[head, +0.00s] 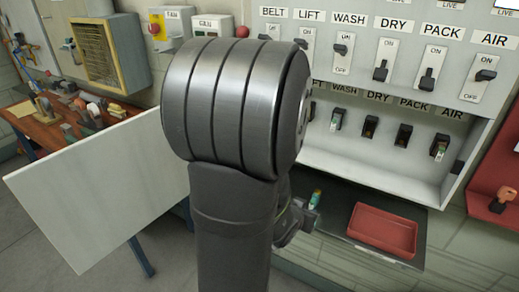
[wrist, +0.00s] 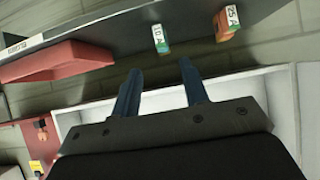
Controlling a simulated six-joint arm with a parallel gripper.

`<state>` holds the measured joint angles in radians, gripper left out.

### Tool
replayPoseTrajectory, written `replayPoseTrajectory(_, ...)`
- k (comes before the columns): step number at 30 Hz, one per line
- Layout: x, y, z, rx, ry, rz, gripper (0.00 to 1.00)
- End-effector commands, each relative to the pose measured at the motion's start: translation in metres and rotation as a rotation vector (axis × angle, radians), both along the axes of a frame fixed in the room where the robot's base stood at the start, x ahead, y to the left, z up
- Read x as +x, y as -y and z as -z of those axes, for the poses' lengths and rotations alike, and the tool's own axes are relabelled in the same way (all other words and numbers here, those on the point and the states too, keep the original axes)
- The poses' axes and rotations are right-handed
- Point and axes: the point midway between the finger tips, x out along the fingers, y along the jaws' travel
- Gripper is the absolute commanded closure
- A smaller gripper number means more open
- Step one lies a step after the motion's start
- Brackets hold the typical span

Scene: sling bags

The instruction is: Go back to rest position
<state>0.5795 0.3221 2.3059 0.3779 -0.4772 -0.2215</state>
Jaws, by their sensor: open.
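My gripper (wrist: 160,68) is open in the wrist view, with two blue fingers apart and nothing between them. Past the fingertips, a small green and white piece marked 10 A (wrist: 160,40) is on the dark shelf (wrist: 105,52), apart from the fingers. A second piece, orange and white and marked 25 A (wrist: 226,22), is to its right.
A red tray (head: 382,228) is on the dark shelf, right of my wrist. Behind is a white panel (head: 345,40) with rows of labelled switches and a recess with several dark sockets (head: 370,127). A pale board (head: 90,190) stands at left, beside a cluttered wooden bench (head: 40,127).

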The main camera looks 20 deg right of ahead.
Motion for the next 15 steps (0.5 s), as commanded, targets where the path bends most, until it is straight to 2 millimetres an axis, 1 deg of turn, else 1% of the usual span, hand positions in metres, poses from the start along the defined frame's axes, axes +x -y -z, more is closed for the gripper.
replayPoseTrajectory(8, 0.016, 0.017, 0.018, 0.002, -0.002, 0.002, 0.59)
replayPoseTrajectory(15, 0.034, 0.035, 0.035, 0.002, -0.002, 0.001, 0.59)
